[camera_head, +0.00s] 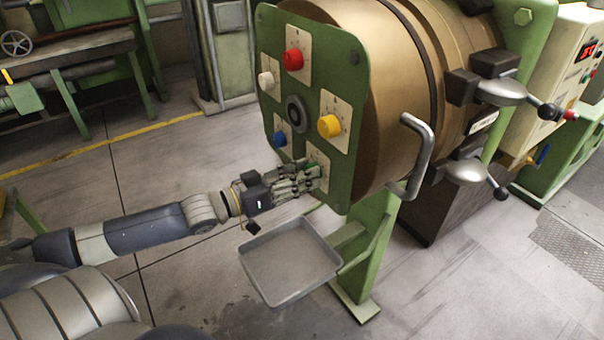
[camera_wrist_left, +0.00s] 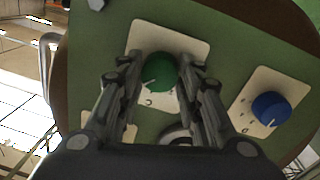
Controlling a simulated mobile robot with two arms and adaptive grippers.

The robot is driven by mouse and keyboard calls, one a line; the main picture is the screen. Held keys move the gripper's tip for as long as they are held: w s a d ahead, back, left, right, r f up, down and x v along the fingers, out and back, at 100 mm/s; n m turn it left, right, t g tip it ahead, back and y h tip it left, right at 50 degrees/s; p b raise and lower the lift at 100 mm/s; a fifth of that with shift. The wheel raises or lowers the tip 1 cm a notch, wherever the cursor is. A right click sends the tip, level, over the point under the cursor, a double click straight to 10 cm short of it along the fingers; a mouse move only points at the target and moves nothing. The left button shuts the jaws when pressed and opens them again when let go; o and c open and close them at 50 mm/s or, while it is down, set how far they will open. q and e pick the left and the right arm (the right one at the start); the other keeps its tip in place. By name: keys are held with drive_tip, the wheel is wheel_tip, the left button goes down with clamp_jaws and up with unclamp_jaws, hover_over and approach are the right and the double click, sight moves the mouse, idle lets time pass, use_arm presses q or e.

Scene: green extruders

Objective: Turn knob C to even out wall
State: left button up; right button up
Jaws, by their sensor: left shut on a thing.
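The green panel (camera_head: 348,60) on the front of the brass-coloured machine carries several coloured knobs around a central hub (camera_head: 296,113). My left gripper (camera_head: 308,176) reaches its lower edge. In the left wrist view its two fingers are shut on the green knob (camera_wrist_left: 161,72), one on each side. This knob has a white pointer mark and sits on a cream plate (camera_wrist_left: 182,35). A letter below it is partly hidden, so I cannot tell which it is. In the head view the fingers mostly hide this knob. My right gripper is not in view.
The blue knob (camera_wrist_left: 271,108) is beside the green one. Red (camera_head: 293,59), yellow (camera_head: 328,126) and white (camera_head: 266,81) knobs are higher on the panel. A metal tray (camera_head: 290,262) hangs below my gripper. A grey handle (camera_head: 424,150) sticks out at the right.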

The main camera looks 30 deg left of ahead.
use_arm(q)
drive_tip(key=shift+r+m+p, duration=0.15)
drive_tip(key=shift+m+p, duration=2.55)
drive_tip(key=shift+m, duration=0.9)
drive_tip(key=o, duration=1.1)
drive_tip(key=shift+v, duration=5.95)
